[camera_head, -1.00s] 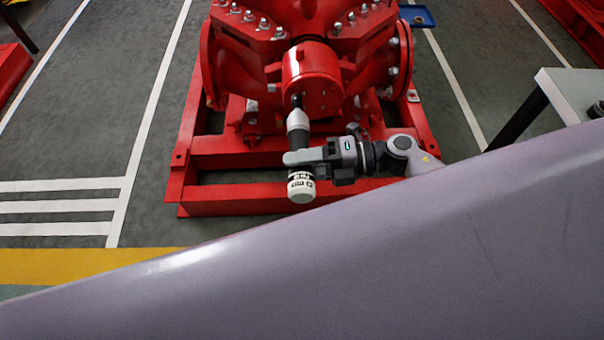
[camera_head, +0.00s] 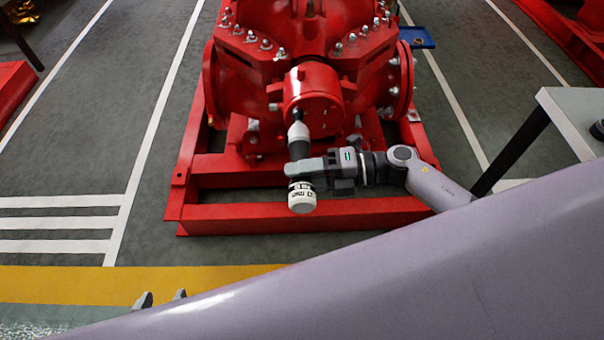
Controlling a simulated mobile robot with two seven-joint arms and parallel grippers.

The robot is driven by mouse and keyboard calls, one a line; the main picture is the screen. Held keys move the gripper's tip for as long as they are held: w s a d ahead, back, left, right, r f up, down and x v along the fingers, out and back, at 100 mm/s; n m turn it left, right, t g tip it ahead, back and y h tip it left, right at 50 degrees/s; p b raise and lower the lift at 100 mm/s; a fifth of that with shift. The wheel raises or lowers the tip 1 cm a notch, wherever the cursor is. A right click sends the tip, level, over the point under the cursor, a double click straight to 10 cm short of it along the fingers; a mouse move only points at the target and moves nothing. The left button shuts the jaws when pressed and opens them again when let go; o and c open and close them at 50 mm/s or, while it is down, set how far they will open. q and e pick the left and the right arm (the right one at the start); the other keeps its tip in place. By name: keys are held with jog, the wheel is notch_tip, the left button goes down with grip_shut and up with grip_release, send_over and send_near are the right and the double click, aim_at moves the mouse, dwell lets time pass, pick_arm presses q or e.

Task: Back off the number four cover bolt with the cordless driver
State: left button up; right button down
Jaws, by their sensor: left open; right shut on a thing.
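The cordless driver (camera_head: 301,141) has a grey and white body, a dark nose and a white battery base (camera_head: 302,198). My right gripper (camera_head: 312,172) is shut on its grip. The driver's nose points up the picture, at the lower left of the red round cover (camera_head: 314,94) on the pump. The bit end meets the cover's edge in the picture. The bolt there is hidden, and I cannot tell whether the bit is seated on it. Two grey fingertips of my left gripper (camera_head: 162,298) show at the lower left, apart and empty; the rest is hidden.
The red pump (camera_head: 235,75), with rows of bolts, stands on a red base frame (camera_head: 230,219). A blue tray (camera_head: 417,38) lies behind at right. A pale table (camera_head: 575,115) stands at right. The floor left of the frame is clear.

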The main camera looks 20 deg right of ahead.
aim_at(302, 194)
jog(key=shift+w+d+r, duration=0.1)
jog(key=shift+w+d, duration=0.05)
jog(key=shift+w, duration=0.45)
dwell(1.9)
jog(key=shift+w+d+r, duration=0.1)
jog(key=shift+w, duration=0.05)
dwell(0.6)
jog(key=shift+r, duration=0.1)
dwell(0.9)
jog(key=shift+s, duration=0.2)
jog(key=shift+s+a+p, duration=0.3)
jog(key=shift+s+p, duration=0.25)
jog(key=shift+s, duration=0.2)
jog(key=shift+s+a+f+p, duration=0.1)
jog(key=shift+s+a+p, duration=0.15)
jog(key=shift+s, duration=0.35)
jog(key=shift+s+a+f+p, duration=0.1)
jog(key=shift+s+p, duration=0.25)
jog(key=shift+s, duration=0.3)
jog(key=shift+s+a+p, duration=0.2)
jog(key=shift+s+p, duration=0.1)
jog(key=shift+s, duration=0.3)
jog(key=shift+r, duration=0.1)
